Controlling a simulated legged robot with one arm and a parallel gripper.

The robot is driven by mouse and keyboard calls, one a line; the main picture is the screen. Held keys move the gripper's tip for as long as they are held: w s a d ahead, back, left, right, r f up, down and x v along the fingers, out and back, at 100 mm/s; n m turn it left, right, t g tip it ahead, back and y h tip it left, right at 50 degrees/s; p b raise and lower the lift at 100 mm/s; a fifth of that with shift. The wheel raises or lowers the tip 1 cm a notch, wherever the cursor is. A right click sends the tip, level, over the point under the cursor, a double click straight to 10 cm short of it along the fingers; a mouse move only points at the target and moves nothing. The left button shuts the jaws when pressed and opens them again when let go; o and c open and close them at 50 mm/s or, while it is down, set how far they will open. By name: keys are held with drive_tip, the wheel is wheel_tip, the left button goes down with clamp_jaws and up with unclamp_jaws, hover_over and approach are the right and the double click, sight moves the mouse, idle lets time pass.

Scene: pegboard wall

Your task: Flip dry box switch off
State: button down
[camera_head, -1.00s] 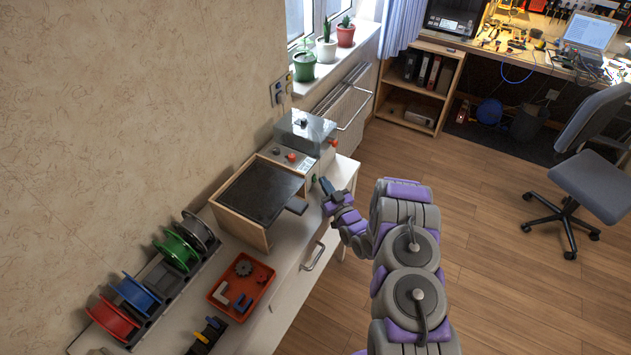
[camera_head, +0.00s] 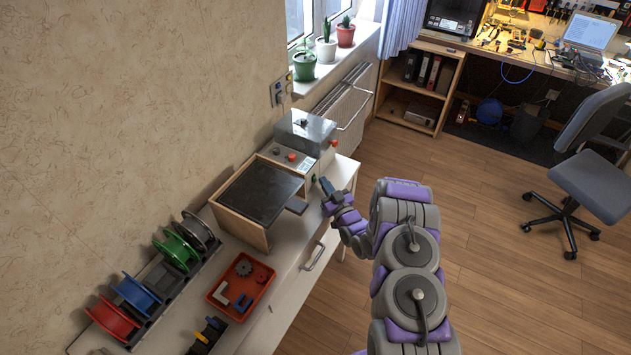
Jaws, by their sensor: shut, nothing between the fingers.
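A grey metal box with a lidded top (camera_head: 305,130) stands on the white cabinet against the wall. Its front panel (camera_head: 292,157) carries a red knob and other small controls, too small to make out as a switch. I cannot tell for sure which unit is the dry box. A wooden box with a dark lid (camera_head: 260,192) stands beside it, nearer to me. My gripper (camera_head: 325,184) is shut and empty, just right of these boxes near the cabinet's front edge. It appears apart from them.
An orange tray (camera_head: 236,309) with small parts and a rack of coloured spools (camera_head: 140,294) sit on the cabinet (camera_head: 288,300). A wall outlet (camera_head: 281,90) and potted plants on the sill (camera_head: 336,62) are behind. Open wooden floor (camera_head: 500,270) lies right, with an office chair (camera_head: 595,185).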

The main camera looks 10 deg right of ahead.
drive_tip(key=shift+a, duration=0.1)
idle(0.3)
drive_tip(key=shift+w+a+f, duration=0.15)
drive_tip(key=shift+a, duration=0.1)
